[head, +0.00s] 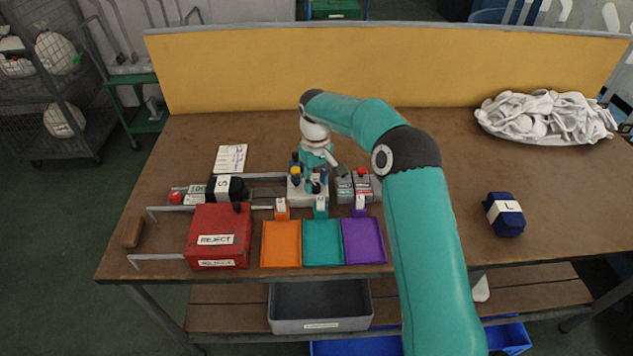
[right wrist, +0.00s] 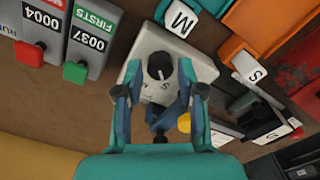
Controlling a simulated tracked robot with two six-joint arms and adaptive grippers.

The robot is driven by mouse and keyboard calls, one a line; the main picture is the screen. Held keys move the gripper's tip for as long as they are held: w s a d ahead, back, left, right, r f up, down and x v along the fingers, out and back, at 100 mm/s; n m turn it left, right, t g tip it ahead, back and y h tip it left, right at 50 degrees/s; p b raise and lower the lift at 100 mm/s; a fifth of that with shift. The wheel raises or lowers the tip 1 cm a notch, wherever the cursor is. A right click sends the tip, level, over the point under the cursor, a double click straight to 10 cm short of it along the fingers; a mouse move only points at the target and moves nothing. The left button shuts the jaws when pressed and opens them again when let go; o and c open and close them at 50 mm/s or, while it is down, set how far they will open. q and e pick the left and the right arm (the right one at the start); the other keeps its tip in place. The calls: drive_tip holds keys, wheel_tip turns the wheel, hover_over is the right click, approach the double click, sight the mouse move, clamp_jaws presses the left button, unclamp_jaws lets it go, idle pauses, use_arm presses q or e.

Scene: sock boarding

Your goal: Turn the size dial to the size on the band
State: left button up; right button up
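The size dial (right wrist: 160,66) is a black knob on a pale box (right wrist: 148,45), with small letters partly visible around it. The same box (head: 307,197) stands mid-table in the head view. My right gripper (right wrist: 158,78) is open above the box, its fingertips on either side of the knob; contact is unclear. Which letter the knob points to cannot be read. A black sock bundle with a white band marked S (head: 222,184) lies left of the box, and also shows in the right wrist view (right wrist: 277,133). A navy bundle (head: 505,222) has a band marked L. My left gripper is not in view.
Orange (head: 281,244), teal (head: 322,243) and purple (head: 363,241) trays line the front edge, with a red REJECT box (head: 218,237) to their left. Grey counters with buttons (head: 360,188) stand right of the dial box. White socks (head: 546,117) lie far right.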

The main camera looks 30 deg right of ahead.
sight(316, 185)
wheel_tip(316, 185, up, 11)
idle(0.4)
drive_tip(key=shift+r, duration=0.1)
